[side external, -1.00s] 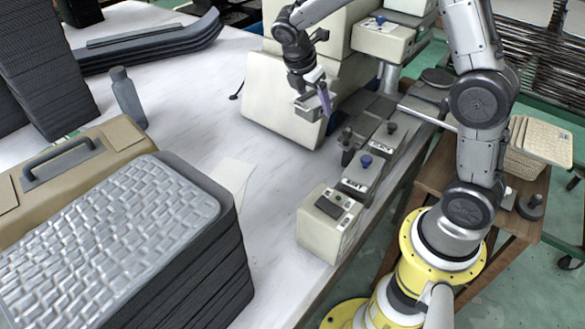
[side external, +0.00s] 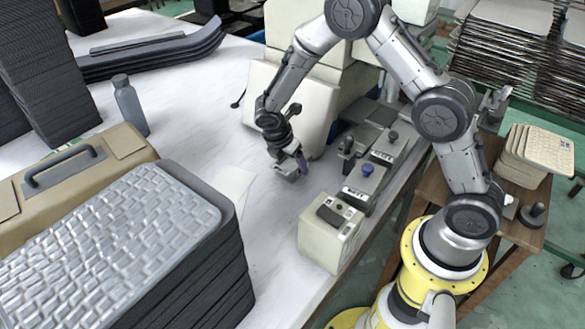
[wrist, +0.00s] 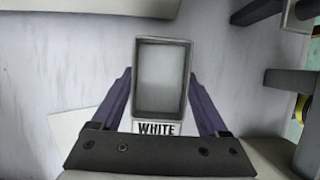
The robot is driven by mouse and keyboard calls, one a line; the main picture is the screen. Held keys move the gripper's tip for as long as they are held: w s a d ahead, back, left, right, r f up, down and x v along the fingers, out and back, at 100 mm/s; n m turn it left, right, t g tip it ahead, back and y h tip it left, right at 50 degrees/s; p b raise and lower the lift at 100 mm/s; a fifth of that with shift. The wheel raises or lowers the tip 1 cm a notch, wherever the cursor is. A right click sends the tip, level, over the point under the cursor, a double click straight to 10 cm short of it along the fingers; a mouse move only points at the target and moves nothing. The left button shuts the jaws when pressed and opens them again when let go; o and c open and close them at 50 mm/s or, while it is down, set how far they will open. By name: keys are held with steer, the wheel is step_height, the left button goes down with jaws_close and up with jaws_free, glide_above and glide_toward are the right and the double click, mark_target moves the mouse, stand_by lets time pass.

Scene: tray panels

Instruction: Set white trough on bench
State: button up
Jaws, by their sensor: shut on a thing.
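A small grey rectangular trough with a plate marked WHITE (wrist: 160,78) sits between the purple fingers of my gripper (wrist: 160,73) in the wrist view. My gripper is shut on its two long sides. In the side external view my gripper (side external: 294,163) holds the trough (side external: 287,172) low over the pale bench (side external: 225,130). The trough is small and partly hidden by the fingers there. I cannot tell whether its underside touches the bench.
A row of labelled blocks with knobs (side external: 365,187) and a cream box with a dark top (side external: 330,232) stand right of my gripper. A large cream machine (side external: 270,105) stands behind. A stack of woven-patterned trays (side external: 110,240) fills the lower left.

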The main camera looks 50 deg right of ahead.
steer(key=shift+f, duration=1.15)
steer(key=shift+f, duration=0.1)
steer(key=o, duration=1.6)
steer(key=shift+f, duration=0.1)
